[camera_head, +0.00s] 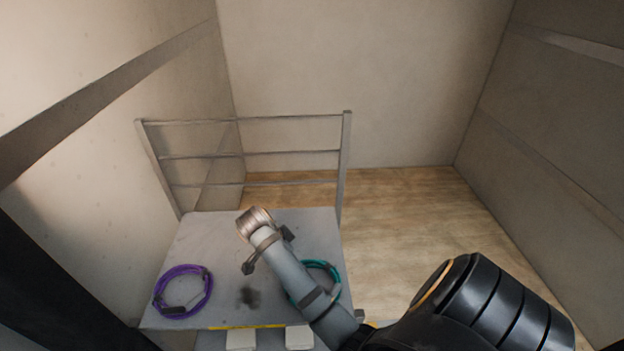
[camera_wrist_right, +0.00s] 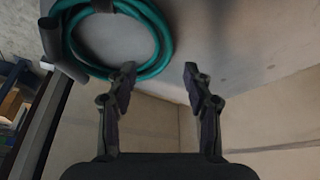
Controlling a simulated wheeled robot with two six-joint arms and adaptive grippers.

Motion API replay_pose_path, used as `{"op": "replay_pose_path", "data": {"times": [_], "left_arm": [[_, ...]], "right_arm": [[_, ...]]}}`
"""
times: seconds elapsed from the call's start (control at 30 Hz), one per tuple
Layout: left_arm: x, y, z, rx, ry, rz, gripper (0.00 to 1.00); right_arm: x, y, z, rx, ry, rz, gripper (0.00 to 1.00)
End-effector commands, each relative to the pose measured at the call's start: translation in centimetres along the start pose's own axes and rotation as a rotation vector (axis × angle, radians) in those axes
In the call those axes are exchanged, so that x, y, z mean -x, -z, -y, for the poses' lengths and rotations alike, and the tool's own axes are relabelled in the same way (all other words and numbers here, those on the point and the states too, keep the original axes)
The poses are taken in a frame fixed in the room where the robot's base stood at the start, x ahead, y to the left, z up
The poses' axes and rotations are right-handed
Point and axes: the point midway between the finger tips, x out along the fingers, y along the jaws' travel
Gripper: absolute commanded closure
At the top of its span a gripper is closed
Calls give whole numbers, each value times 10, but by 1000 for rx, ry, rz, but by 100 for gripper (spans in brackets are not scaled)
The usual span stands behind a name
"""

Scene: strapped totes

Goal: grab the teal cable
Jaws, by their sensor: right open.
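The teal cable (camera_head: 334,272) lies coiled on the right part of the grey cart top (camera_head: 205,236), partly hidden by my right arm. In the right wrist view the teal coil (camera_wrist_right: 158,62) fills the upper left, with a dark wrap on its left side. My right gripper (camera_wrist_right: 160,75) is open with nothing between its fingers. In that view the coil lies to the left of and above the fingertips, close to the left one. In the head view my right gripper (camera_head: 268,250) is over the cart top, left of the coil, mostly hidden by its own wrist. My left gripper is out of view.
A purple cable coil (camera_head: 158,290) lies at the left of the cart top. A metal rail frame (camera_head: 250,155) stands at the cart's back edge. Walls close in on the left and back. The wooden floor (camera_head: 410,220) right of the cart is clear.

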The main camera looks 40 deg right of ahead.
Motion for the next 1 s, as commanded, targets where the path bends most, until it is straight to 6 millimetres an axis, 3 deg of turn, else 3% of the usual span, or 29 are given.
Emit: {"op": "replay_pose_path", "data": {"times": [0.03,0.1,0.2,0.33,0.43,0.57,0.93,1.0], "left_arm": [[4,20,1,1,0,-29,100],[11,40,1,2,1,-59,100],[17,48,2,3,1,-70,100],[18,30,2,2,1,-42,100],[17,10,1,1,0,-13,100],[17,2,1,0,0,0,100],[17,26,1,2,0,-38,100],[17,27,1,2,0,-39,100]], "right_arm": [[-2,0,0,1,-2,-1,48],[-11,-1,2,2,-5,-1,48],[-28,-4,6,2,-5,-2,48],[-46,-5,6,1,-2,-2,48],[-50,-5,6,0,-1,0,48],[-50,-6,6,0,0,0,48],[-50,-6,6,1,0,0,96],[-50,-6,6,1,0,0,100]]}}
